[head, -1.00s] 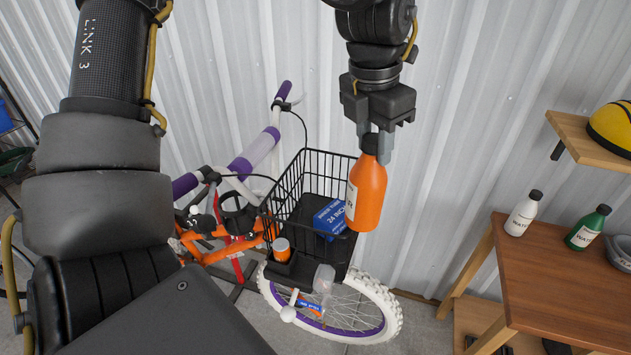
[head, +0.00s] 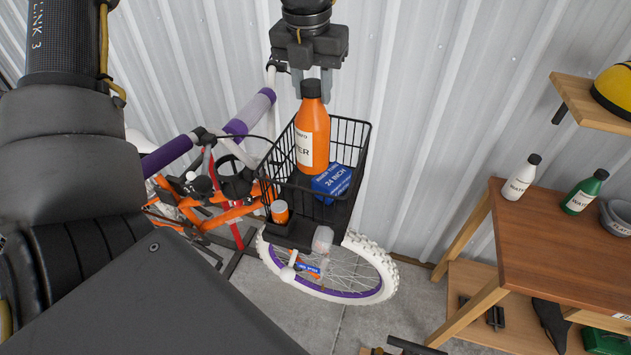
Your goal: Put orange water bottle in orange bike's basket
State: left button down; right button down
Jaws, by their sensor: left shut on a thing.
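The orange water bottle (head: 313,138) has a black cap and a white label. My left gripper (head: 312,90) points down and is shut on the bottle at its cap, holding it upright. The bottle overlaps the black wire basket (head: 352,142) of the orange bike (head: 226,215) in the head view. Its lower end appears at or within the basket's opening; its exact height there is hard to tell. A blue box (head: 333,181) and a small orange container (head: 280,211) are in the basket. My right gripper is not in view.
A wooden table (head: 560,245) at the right bears a white bottle (head: 521,177), a green bottle (head: 585,192) and a grey bowl (head: 617,218). A shelf (head: 590,104) with a yellow helmet (head: 613,88) is above it. A corrugated wall (head: 430,120) stands behind the bike.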

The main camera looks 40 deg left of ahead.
pick_arm(q)
jog(key=b, duration=0.4)
send_over(310, 158)
jog(key=w+a, duration=0.3)
jog(key=shift+d+f, duration=0.15)
jog(key=shift+f, duration=1.45)
jog(key=shift+d+f, duration=0.1)
jog(key=shift+f, duration=1.5)
notch_tip(310, 158, down, 5)
jog(key=shift+s+r+p, duration=0.1)
jog(key=shift+p, duration=0.2)
jog(key=shift+f, duration=0.55)
jog(key=shift+f+p, duration=0.4)
jog(key=shift+f, duration=1.65)
jog(key=shift+d+f, duration=0.1)
jog(key=c, duration=1)
grip_release()
